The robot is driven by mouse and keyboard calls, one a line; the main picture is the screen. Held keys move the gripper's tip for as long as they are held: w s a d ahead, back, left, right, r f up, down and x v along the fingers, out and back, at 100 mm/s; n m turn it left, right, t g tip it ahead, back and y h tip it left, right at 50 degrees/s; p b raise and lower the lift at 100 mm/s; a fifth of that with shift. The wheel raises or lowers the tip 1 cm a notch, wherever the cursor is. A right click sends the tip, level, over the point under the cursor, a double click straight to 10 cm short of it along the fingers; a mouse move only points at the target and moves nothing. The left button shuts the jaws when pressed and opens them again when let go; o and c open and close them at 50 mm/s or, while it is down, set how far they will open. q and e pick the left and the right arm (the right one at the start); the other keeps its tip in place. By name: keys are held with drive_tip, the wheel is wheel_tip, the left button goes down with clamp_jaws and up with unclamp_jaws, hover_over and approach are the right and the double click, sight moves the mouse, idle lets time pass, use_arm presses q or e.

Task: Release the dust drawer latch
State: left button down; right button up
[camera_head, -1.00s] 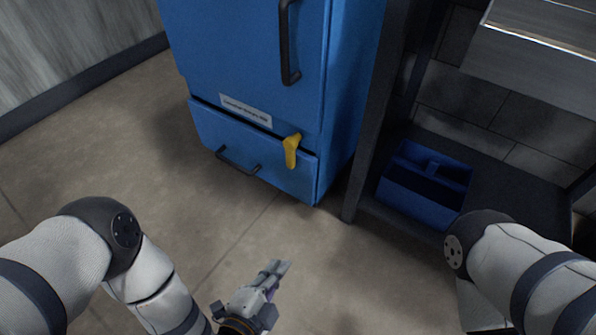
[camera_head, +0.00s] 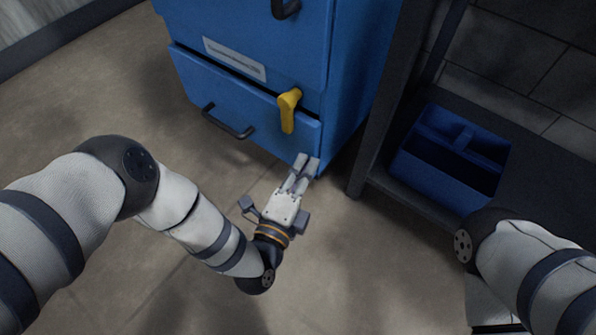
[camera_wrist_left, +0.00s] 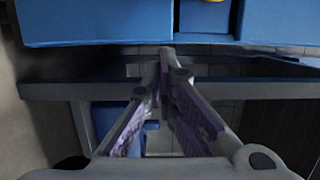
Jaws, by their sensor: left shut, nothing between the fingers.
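The yellow latch (camera_head: 288,108) hangs down over the gap at the top right of the dust drawer (camera_head: 230,115), on the blue cabinet (camera_head: 345,90). A bit of its yellow end (camera_wrist_left: 212,1) shows at the top edge of the left wrist view. My left gripper (camera_head: 307,164) is below and slightly right of the latch in the head view, near the drawer's lower right corner, apart from the latch. Its fingers also show in the left wrist view (camera_wrist_left: 166,62), closed together with nothing between them. My right gripper is out of view; only my right arm shows.
The drawer has a black handle (camera_head: 228,123) left of the latch, and a label (camera_head: 234,59) sits above it. A dark shelf frame (camera_head: 372,130) stands right of the cabinet, with a blue caddy (camera_head: 425,177) on its lower shelf. Floor in front is clear.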

sight(305, 128)
use_arm(q)
drive_tip(key=x, duration=0.2)
drive_tip(key=b+x, duration=0.2)
drive_tip(key=x, duration=0.1)
drive_tip(key=shift+w+a+f, duration=0.15)
drive_tip(key=shift+w+f, duration=0.05)
drive_tip(key=shift+w, duration=0.25)
drive_tip(key=shift+w+a+r+b, duration=0.1)
drive_tip(key=shift+w+a+b, duration=0.2)
drive_tip(key=shift+a, duration=0.2)
drive_tip(key=shift+w+a+b, duration=0.25)
drive_tip(key=shift+w+a, duration=0.1)
drive_tip(key=shift+a, duration=0.2)
drive_tip(key=shift+w+a, duration=0.25)
drive_tip(key=shift+a, duration=0.1)
drive_tip(key=shift+r, duration=0.1)
drive_tip(key=shift+a, duration=0.1)
